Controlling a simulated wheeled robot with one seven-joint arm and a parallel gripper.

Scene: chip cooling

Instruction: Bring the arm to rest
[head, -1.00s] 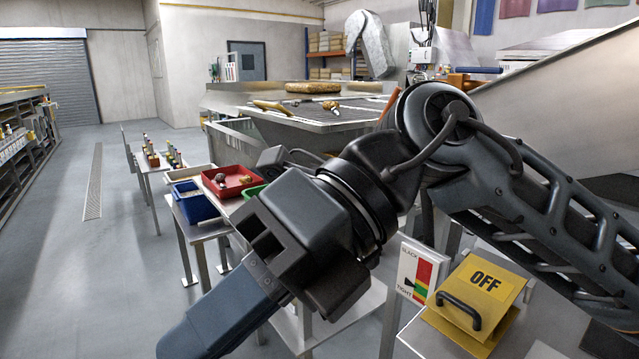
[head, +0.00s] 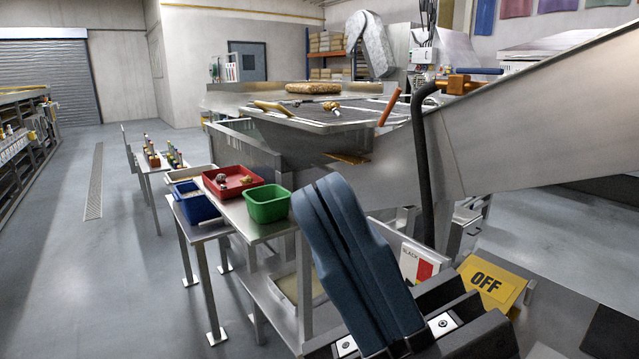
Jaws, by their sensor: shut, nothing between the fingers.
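My gripper (head: 333,195) is in the lower middle of the head view. Its two blue-grey fingers point up and to the left, pressed together and empty. The gripper body is at the bottom edge; the rest of my arm is out of view. The fingers stand in front of the steel table and hide part of its right side. Whether they touch anything there is not clear, but nothing appears moved by them.
A green bin (head: 268,204), a red tray (head: 232,180) and a blue bin (head: 196,203) stand left of my gripper. A yellow OFF cover (head: 490,284) and a slack/tight sign (head: 415,262) are close on its right. The floor at left is open.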

